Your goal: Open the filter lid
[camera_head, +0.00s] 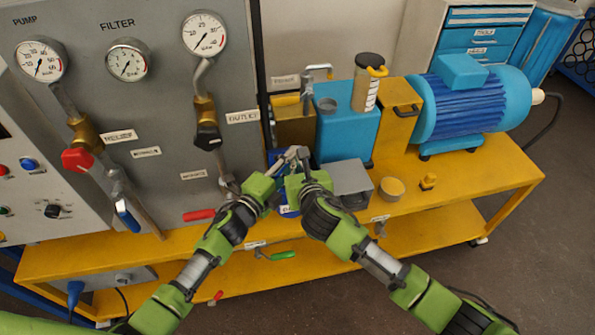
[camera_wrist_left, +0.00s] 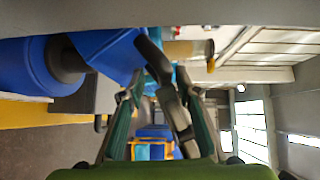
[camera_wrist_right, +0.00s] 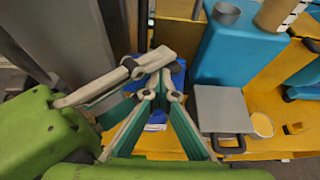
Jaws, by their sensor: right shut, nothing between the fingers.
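A small dark blue vessel (camera_head: 275,156) stands at the bench front below my grippers, mostly hidden by them. I take it for the filter; its blue surface also shows in the right wrist view (camera_wrist_right: 178,78). Its lid cannot be told apart clearly. My left gripper (camera_head: 285,162) is over it, its fingers spread in the left wrist view (camera_wrist_left: 157,93). A grey bar (camera_wrist_left: 178,115) shows between those fingers; whether they touch it is unclear. My right gripper (camera_head: 304,156) is shut and empty, its tips (camera_wrist_right: 161,95) close beside the left gripper's fingers.
A grey box (camera_head: 350,180) stands just right of the grippers. A light blue tank (camera_head: 345,130) and a blue motor (camera_head: 470,102) are behind and right. The gauge panel (camera_head: 150,100) with pipes and valves rises at left. The yellow bench (camera_head: 470,190) has bare room at front right.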

